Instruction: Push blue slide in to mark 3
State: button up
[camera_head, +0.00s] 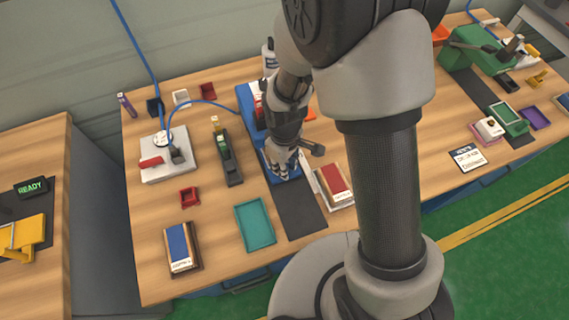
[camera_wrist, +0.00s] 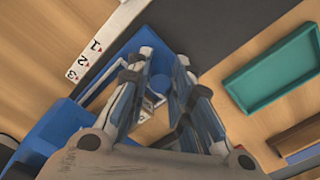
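A blue slide unit (camera_head: 246,98) lies on the wooden table in the head view, partly hidden by my arm. In the wrist view its blue body (camera_wrist: 131,52) runs under my gripper, and a round blue knob (camera_wrist: 160,84) shows between the fingers. A white strip marked 1, 2 and 3 (camera_wrist: 97,45) lies beside it, with 3 nearest my gripper's base. My gripper (camera_wrist: 166,57) points down at the slide's near end, its fingers apart; it also shows in the head view (camera_head: 282,174). I cannot tell whether a finger touches the knob, or which mark the slide is at.
A dark mat (camera_head: 299,211) lies in front of the slide. A teal tray (camera_head: 255,226) stands to its left and a red-covered block (camera_head: 334,179) to its right. A dark green tool (camera_head: 228,160) and a white switch box (camera_head: 165,164) stand further left.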

grip_shut()
jog(key=shift+w+a+r, duration=0.1)
jog(key=shift+w+a, duration=0.05)
jog(key=shift+w, duration=0.4)
jog(key=shift+w+a, duration=0.15)
jog(key=shift+w, duration=0.35)
